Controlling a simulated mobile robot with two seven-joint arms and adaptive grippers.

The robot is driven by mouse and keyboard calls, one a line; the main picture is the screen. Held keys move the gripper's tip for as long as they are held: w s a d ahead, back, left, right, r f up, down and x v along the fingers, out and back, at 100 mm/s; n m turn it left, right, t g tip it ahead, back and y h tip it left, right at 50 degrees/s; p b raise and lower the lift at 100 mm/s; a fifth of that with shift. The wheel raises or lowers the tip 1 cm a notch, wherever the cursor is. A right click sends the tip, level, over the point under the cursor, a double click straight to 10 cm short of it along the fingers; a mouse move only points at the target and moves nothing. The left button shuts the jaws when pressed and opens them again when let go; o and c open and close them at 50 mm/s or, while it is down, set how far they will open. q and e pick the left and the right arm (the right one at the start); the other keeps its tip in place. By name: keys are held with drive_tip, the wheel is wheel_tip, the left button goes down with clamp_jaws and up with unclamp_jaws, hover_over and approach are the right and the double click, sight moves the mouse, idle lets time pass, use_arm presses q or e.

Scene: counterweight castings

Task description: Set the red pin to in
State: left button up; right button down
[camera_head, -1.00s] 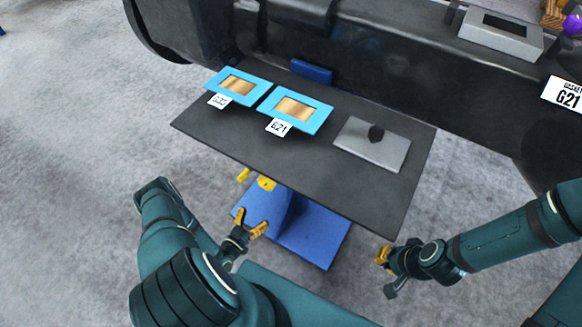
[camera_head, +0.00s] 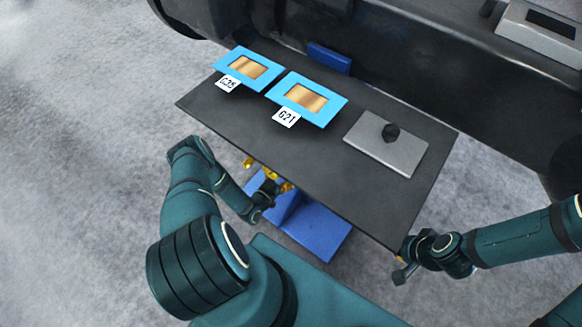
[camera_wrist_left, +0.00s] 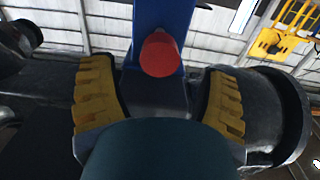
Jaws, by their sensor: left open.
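The red pin (camera_wrist_left: 161,54) shows its round end in the left wrist view. It sticks out from a blue post (camera_wrist_left: 166,16). My left gripper (camera_wrist_left: 159,85) is open, its yellow fingers on either side of the pin and apart from it. In the head view my left gripper (camera_head: 278,182) is at the table's front edge, above the blue base (camera_head: 318,235); the pin is hidden there. My right gripper (camera_head: 404,245) is by the table's front right corner. Its fingers are mostly hidden.
The dark table (camera_head: 330,170) carries two blue-framed gaskets, labelled G25 (camera_head: 228,83) and G21 (camera_head: 286,117). A grey plate with a black knob (camera_head: 385,148) lies at its right. A large dark casting (camera_head: 430,75) stands behind. Grey floor is free at left.

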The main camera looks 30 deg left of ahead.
use_arm(q)
drive_tip(key=shift+w+d, duration=0.15)
drive_tip(key=shift+w, duration=1.8)
